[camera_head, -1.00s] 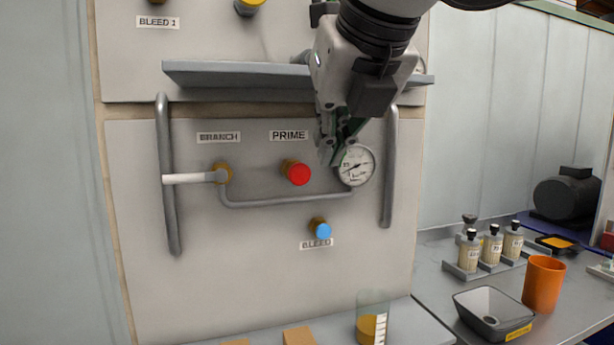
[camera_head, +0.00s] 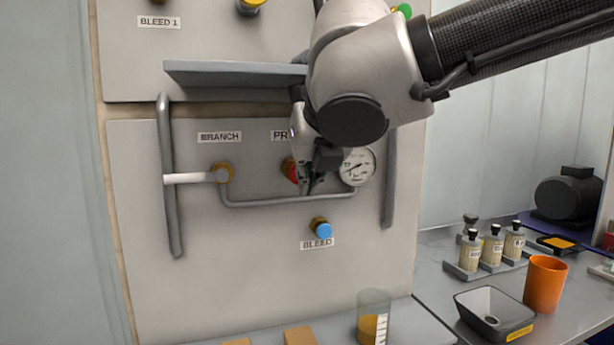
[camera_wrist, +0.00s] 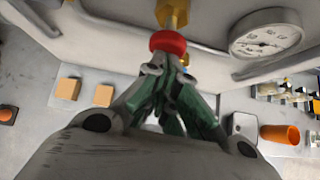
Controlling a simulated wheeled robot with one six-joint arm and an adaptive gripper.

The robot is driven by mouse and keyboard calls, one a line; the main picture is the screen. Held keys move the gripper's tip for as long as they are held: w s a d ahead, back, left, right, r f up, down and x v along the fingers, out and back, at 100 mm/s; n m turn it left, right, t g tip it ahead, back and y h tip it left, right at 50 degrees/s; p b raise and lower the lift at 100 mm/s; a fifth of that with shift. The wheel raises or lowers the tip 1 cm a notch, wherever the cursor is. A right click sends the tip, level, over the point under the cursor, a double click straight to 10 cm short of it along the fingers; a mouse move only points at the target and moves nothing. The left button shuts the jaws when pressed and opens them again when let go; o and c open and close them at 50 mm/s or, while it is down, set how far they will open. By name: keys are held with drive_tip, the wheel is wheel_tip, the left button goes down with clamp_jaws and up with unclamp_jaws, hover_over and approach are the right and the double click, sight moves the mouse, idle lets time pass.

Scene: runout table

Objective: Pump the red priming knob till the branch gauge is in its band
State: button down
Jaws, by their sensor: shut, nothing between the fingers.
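The red priming knob (camera_head: 289,170) sits on a brass stem under the PRIME label, mostly hidden by my gripper in the head view. In the wrist view the red knob (camera_wrist: 167,42) is just beyond my fingertips. My gripper (camera_head: 308,186) is shut and empty, its tips at or very near the knob's face; I cannot tell whether they touch. The round white branch gauge (camera_head: 357,167) is right of the knob, partly covered at its left edge. It also shows in the wrist view (camera_wrist: 266,40). Its needle is too small to read against a band.
A blue bleed knob (camera_head: 322,229) is below. The white-handled branch valve (camera_head: 193,177) is left. A grey shelf (camera_head: 230,74) juts out above, and grey vertical rails (camera_head: 168,190) flank the panel. A beaker (camera_head: 373,318) and an orange cup (camera_head: 544,283) stand below and right.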

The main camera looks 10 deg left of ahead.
drive_tip(key=shift+w+a, duration=0.4)
drive_tip(key=shift+w, duration=0.25)
drive_tip(key=shift+w+a, duration=0.4)
drive_tip(key=shift+w, duration=0.2)
